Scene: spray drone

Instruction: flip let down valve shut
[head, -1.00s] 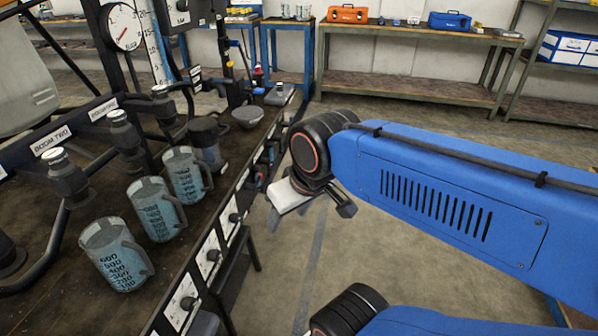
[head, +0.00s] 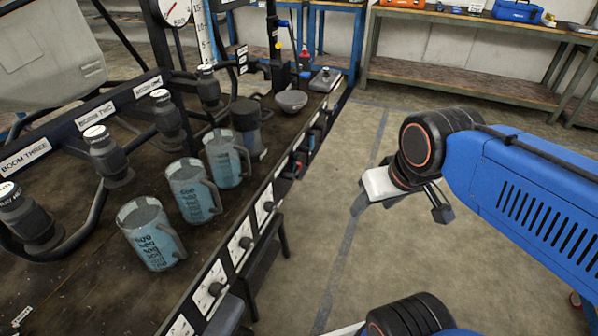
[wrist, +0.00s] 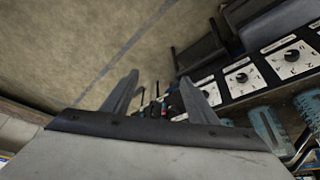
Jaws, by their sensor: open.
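A small valve-like fitting with a blue lever (head: 283,23) and a yellow part stands on a black post at the far end of the bench in the head view. I cannot tell for sure whether it is the let down valve, or how its lever is set. My gripper (head: 402,205) is open and empty over the floor, to the right of the bench and apart from it. In the wrist view my gripper (wrist: 160,78) shows two spread fingers with nothing between them but the distant scene.
The bench (head: 75,275) holds several measuring jugs, such as this one (head: 152,236), and a grey bowl (head: 291,101). Black nozzle bodies (head: 107,155) hang from labelled booms. Knob panels (head: 240,242) line its front edge. Open floor (head: 330,190) lies right of it.

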